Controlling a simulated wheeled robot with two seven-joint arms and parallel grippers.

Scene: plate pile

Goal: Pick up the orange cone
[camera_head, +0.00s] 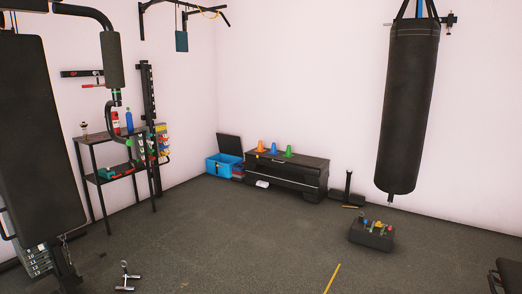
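A small orange cone (261,147) stands upright on a low black cabinet (307,182) against the far wall. It is the leftmost of three cones in a row, with a blue cone (274,148) and a green cone (289,151) to its right. The cones are far across the room and look small. Neither of my grippers shows in the head view.
An open blue box (222,168) stands left of the cabinet. A punching bag (408,110) hangs at right, above a dark box (371,235) with colourful items. A shelf (103,175) stands left. Small metal equipment (127,280) lies in front. The middle floor is clear.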

